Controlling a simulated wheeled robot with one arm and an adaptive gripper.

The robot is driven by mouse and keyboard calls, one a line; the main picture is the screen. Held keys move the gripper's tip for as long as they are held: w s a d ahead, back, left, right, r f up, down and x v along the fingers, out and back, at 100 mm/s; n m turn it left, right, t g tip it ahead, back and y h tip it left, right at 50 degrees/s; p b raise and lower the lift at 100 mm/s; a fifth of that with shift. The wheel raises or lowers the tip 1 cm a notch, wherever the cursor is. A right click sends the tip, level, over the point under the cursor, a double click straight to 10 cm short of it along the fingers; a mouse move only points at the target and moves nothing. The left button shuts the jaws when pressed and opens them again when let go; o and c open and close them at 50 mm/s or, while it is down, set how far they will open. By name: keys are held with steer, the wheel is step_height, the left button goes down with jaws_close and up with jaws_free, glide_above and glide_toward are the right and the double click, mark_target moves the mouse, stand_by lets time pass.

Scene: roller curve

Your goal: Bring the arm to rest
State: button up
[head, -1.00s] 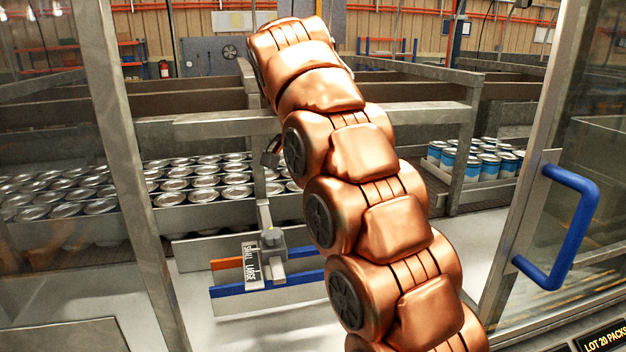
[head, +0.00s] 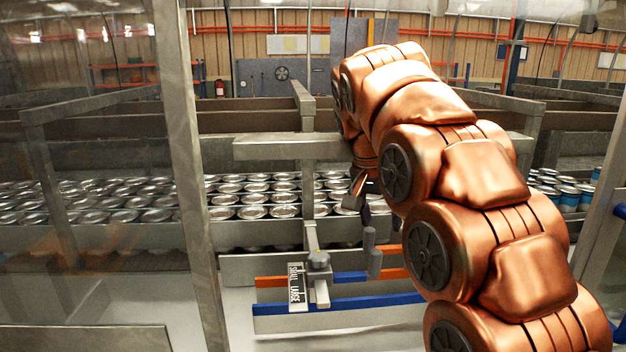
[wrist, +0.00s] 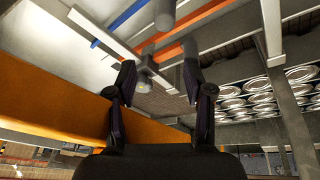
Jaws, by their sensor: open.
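My copper-coloured arm rises from the lower right of the head view and bends over to the left at its top. My gripper (head: 362,195) hangs below the bend, partly hidden by the arm, near the metal frame bars. In the wrist view my gripper (wrist: 160,82) has its two dark fingers spread apart, with nothing between them.
A metal post (head: 190,180) stands left of the arm. Many silver cans (head: 252,212) fill the lane behind. A SMALL/LARGE plate (head: 297,287), a clamp knob (head: 318,260) and a blue rail (head: 350,303) sit below my gripper. Blue cans (head: 570,196) are at right.

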steer(key=s+d+f+n+g+y, duration=0.1)
steer(key=s+f+n, duration=0.1)
steer(key=s+f, duration=0.5)
steer(key=s+d+f+n+g+y, duration=0.1)
steer(key=s+f, duration=0.7)
steer(key=s, duration=1)
steer(key=s+d+f+n+g, duration=0.2)
steer(key=s+f, duration=0.5)
steer(key=s, duration=0.5)
steer(key=shift+s+d+f+n+y, duration=0.2)
steer(key=shift+s+n+y, duration=0.15)
steer(key=shift+n, duration=0.25)
